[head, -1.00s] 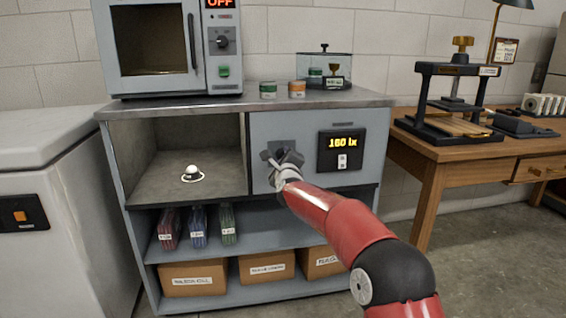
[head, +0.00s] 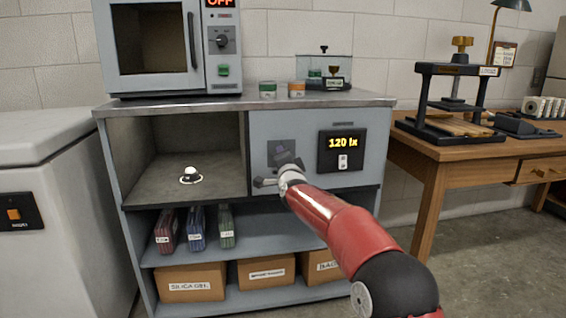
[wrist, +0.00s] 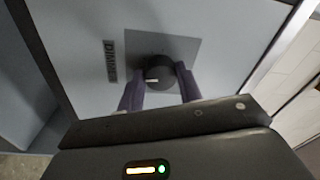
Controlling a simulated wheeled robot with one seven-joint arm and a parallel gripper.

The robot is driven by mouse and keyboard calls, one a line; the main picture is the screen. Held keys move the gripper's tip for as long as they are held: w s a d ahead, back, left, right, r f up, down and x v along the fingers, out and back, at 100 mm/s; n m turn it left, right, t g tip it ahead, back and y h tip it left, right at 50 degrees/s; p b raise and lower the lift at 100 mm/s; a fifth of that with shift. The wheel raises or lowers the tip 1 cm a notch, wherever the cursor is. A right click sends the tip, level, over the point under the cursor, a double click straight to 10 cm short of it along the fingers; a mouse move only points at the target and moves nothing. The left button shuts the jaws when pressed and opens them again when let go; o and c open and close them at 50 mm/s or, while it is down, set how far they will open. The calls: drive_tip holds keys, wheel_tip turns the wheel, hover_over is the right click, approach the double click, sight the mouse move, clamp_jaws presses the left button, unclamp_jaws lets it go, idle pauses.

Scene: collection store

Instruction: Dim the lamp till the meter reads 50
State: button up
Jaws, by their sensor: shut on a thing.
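The lux meter (head: 342,150) on the grey cabinet front reads 120 lx in yellow digits. The dimmer knob is a round black knob (wrist: 157,72) with a pale pointer mark, set on a grey plate beside a DIMMER label (wrist: 109,60). My gripper (wrist: 160,80) is shut on the knob, one finger on each side of it. In the head view my gripper (head: 280,170) is at the plate left of the meter and hides the knob. A small white domed sensor (head: 190,175) on a white ring sits in the open compartment to the left.
An oven-like cabinet (head: 222,85) with an OFF display stands on top, near small tins (head: 297,89). Coloured folders (head: 196,228) and cardboard boxes (head: 266,271) fill the lower shelves. A wooden bench (head: 440,165) stands right, a white chest (head: 50,150) left.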

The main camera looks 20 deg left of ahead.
drive_tip(key=n+b, duration=0.1)
drive_tip(key=n, duration=0.9)
drive_tip(key=n+g+y+b, duration=0.1)
drive_tip(key=n, duration=0.9)
drive_tip(key=shift+w+d+f+n, duration=0.1)
drive_tip(key=shift+f+n, duration=0.05)
drive_tip(key=shift+n, duration=0.15)
drive_tip(key=shift+g, duration=0.3)
drive_tip(key=o, duration=0.9)
drive_tip(key=shift+o, duration=0.5)
